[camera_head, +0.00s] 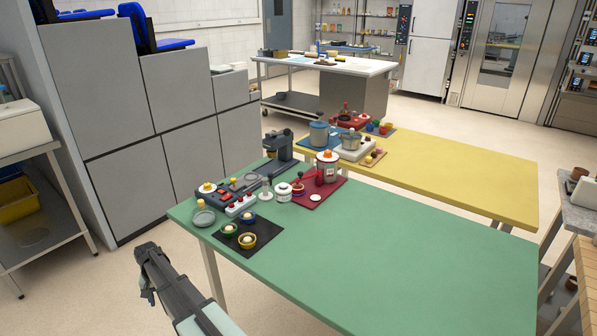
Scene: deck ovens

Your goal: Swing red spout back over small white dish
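A white and red dispenser (327,167) with an orange knob on top stands on a dark red mat (333,188) on the green table. A small red part (298,187) shows at its lower left, near a small round pot; it may be the spout, but it is too small to tell which way it points. A small white dish (316,197) lies flat near the mat's front edge, to the right of that red part and apart from it. My gripper (147,291) is at the lower left, off the table's left edge and far from the dispenser. Its finger opening is unclear.
A white jar (283,192) and a pale stand sit left of the mat. A dark console (232,188), a grey machine (279,149) and a black mat (248,237) with small bowls crowd the left end. The green table's right half is clear. A yellow table (470,178) stands behind.

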